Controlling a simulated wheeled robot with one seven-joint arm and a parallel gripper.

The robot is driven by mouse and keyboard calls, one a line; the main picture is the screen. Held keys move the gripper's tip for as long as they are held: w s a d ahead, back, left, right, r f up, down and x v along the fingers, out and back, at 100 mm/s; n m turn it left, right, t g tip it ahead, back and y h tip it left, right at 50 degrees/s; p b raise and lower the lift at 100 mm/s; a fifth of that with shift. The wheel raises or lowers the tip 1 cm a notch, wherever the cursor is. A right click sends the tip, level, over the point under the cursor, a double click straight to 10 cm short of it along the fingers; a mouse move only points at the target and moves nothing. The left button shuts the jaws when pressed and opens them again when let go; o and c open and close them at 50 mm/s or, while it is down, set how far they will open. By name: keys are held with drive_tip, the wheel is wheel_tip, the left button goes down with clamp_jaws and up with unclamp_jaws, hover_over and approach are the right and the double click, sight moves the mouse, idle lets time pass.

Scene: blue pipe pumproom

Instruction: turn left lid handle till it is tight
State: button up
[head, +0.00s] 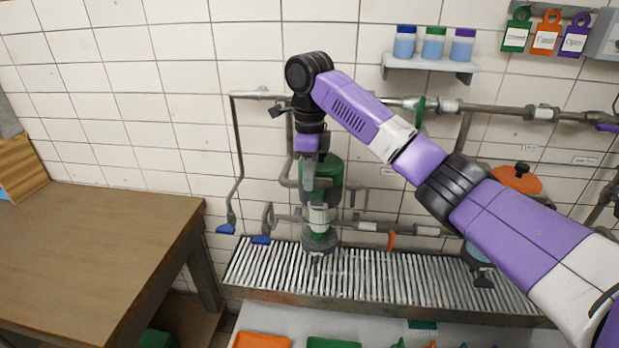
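The left vessel has a green upper part or lid (331,172) and stands on the pipework above the slatted rack. Its lid handle is hidden behind my wrist and gripper. My gripper (314,184) points straight down in front of the green part, below the purple wrist. Its fingers are small and blend with the vessel, so I cannot tell whether they touch the handle or are apart. On the right, an orange lid (517,179) with a dark handle on top shows behind my arm.
Pipes with blue, green and orange levers run along the tiled wall. A shelf (432,64) holds three blue-filled jars. Coloured tags (545,33) hang at top right. A wooden table (100,245) stands left. The slatted rack (395,280) lies below; orange (262,341) and green trays are in front.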

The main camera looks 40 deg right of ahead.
drive_tip(key=shift+o, duration=0.8)
wheel_tip(320, 180, up, 8)
drive_tip(key=shift+f, duration=0.1)
idle(0.4)
